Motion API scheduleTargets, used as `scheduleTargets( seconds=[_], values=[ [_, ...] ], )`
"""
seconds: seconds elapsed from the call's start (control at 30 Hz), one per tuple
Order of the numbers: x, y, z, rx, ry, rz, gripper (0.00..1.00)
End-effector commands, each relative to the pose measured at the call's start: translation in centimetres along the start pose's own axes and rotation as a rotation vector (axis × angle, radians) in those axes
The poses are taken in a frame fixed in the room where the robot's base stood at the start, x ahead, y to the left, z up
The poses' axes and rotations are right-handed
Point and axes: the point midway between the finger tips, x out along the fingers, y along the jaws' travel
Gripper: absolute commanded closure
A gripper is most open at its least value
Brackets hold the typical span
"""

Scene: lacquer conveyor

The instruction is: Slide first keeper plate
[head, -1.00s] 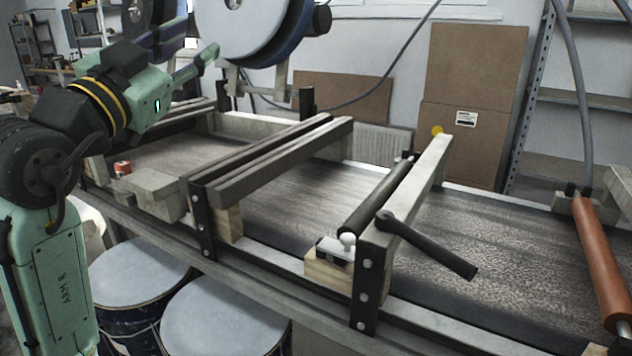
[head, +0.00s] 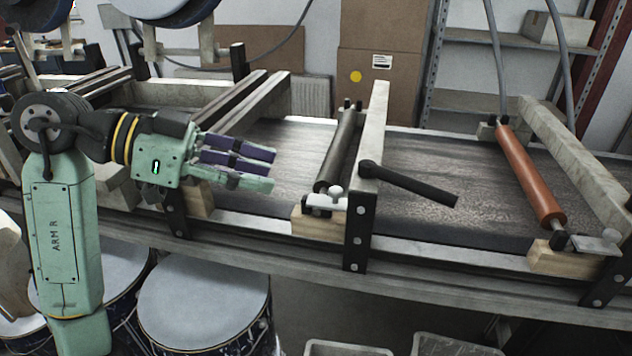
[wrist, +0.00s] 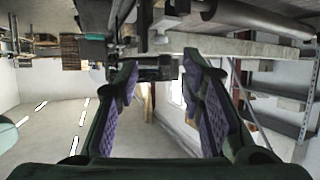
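A small pale metal keeper plate (head: 322,203) with a round white knob (head: 336,191) sits on a wooden block (head: 318,222) at the near end of the black roller (head: 337,150). A second pale plate (head: 597,243) sits at the near end of the orange-brown roller (head: 530,175). My gripper (head: 273,169) is left of the first plate and slightly higher in the picture, pointing right, apart from it. In the wrist view its purple-padded fingers (wrist: 160,72) are spread with nothing held between them. Roller hardware shows beyond the fingertips, too small to tell apart.
A black lever handle (head: 410,184) sticks out right from the upright beside the first plate. Wooden crossbeams (head: 372,135) span the dark conveyor bed (head: 440,205). Blue drums (head: 205,300) stand below the rail. Space between gripper and first plate looks clear.

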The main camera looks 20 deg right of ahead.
Motion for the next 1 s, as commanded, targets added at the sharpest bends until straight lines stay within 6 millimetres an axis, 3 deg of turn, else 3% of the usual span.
scheduleTargets(
  seconds=[0.3,0.5,0.93,1.0],
  values=[
    [5.8,0.0,-0.1,-0.001,0.000,-0.001,0.64],
    [8.6,-0.1,-0.1,-0.002,0.000,-0.004,0.64],
    [9.7,-0.1,0.0,-0.001,0.001,-0.005,0.64],
    [9.7,-0.1,0.0,-0.001,0.001,-0.005,0.69]
  ],
)
